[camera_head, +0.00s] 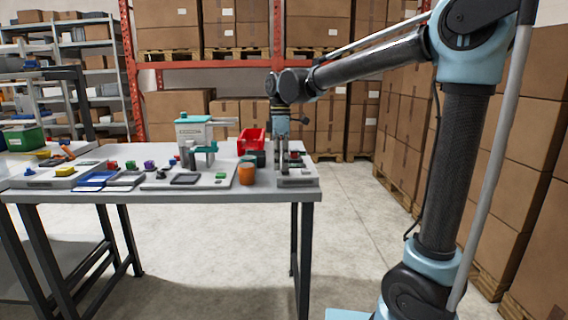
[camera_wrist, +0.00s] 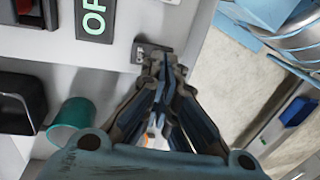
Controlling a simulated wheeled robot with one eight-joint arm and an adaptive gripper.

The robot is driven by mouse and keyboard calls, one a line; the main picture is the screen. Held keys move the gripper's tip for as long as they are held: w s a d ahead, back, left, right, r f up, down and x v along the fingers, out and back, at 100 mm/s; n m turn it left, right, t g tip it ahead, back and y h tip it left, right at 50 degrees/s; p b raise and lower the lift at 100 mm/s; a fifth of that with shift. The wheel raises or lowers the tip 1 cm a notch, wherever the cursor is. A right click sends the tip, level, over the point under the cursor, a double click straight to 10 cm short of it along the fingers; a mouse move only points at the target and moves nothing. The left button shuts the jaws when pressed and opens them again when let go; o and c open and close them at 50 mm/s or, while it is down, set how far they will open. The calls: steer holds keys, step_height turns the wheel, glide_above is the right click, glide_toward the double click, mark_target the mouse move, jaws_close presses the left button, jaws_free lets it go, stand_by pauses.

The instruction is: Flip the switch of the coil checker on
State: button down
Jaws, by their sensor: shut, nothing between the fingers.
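The coil checker is probably the light grey box (camera_head: 298,182) at the right end of the table; I cannot read its name. My gripper (camera_head: 281,168) points down over it, fingers together and empty. In the wrist view, the fingertips (camera_wrist: 166,56) are at a small dark plate (camera_wrist: 149,51) with faint lettering on a pale panel (camera_wrist: 125,75). They look very close to it or touching; I cannot tell which. The fingers cover part of this spot, so the switch lever and its position cannot be made out. A black label (camera_wrist: 95,17) with green letters, cut off by the frame, sits beside it.
A teal cup (camera_wrist: 72,118) and a black-framed part (camera_wrist: 18,104) are left of my fingers in the wrist view. Floor right of the table is clear.

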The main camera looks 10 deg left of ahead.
steer(key=shift+s+d+f+t, duration=0.1)
steer(key=shift+s+f+t, duration=0.15)
steer(key=shift+f+t, duration=0.15)
steer(key=shift+w+r, duration=0.1)
steer(key=shift+w, duration=0.2)
steer(key=shift+w+a+r, duration=0.2)
steer(key=shift+w+a, duration=0.05)
steer(key=shift+w, duration=0.3)
step_height(320, 180, up, 14)
steer(key=s, duration=0.1)
steer(key=shift+s+d, duration=0.25)
steer(key=shift+s, duration=0.15)
steer(key=shift+f, duration=0.1)
